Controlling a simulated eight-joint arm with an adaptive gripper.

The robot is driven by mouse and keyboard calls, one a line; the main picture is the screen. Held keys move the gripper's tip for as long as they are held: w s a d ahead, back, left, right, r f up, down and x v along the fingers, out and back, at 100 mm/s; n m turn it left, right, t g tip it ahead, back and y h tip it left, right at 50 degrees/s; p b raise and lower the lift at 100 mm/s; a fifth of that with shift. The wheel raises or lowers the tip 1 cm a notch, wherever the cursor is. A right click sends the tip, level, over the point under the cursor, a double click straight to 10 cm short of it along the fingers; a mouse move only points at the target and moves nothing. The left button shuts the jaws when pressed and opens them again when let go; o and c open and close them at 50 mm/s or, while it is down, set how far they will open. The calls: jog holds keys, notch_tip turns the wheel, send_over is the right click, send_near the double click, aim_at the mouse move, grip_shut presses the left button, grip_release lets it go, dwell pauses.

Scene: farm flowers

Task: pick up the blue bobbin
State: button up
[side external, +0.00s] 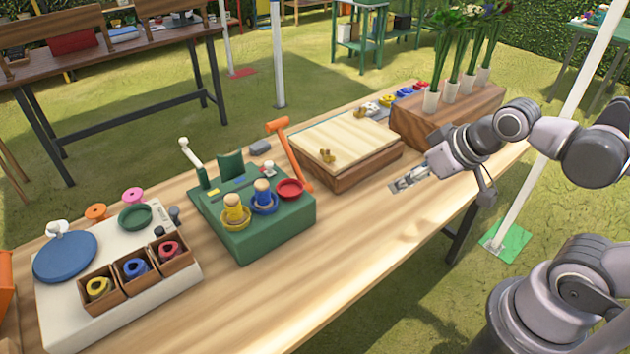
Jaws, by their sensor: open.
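A blue bobbin (264,202) with a pale wooden top stands upright on a green block (283,234), to the right of a similar yellow bobbin (235,211). A blue ring-shaped item (135,268) also sits in the middle wooden box at the left; I cannot tell whether it is a bobbin too. My gripper (398,186) is open and looks empty.
A pale wooden board (346,139) lies behind. A planter of flowers (440,115) is at the back right. The table front (370,235) is clear.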

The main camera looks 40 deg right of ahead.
jog(key=shift+r, duration=0.1)
jog(key=w+a+r+m+g, duration=0.3)
jog(key=w+a+r+m, duration=0.4)
jog(key=w, duration=0.5)
jog(key=m+g+h, duration=0.1)
jog(key=m+g, duration=0.2)
jog(key=m, duration=0.3)
send_near(261, 184)
jog(key=shift+d+f, duration=0.15)
jog(key=shift+d, duration=0.15)
jog(key=shift+g, duration=0.3)
jog(key=f, duration=0.7)
jog(key=w+f, duration=0.1)
jog(key=f, duration=0.3)
jog(key=shift+w+d+f, duration=0.1)
jog(key=shift+d+f, duration=0.05)
jog(key=shift+d, duration=0.1)
jog(key=c, duration=1.1)
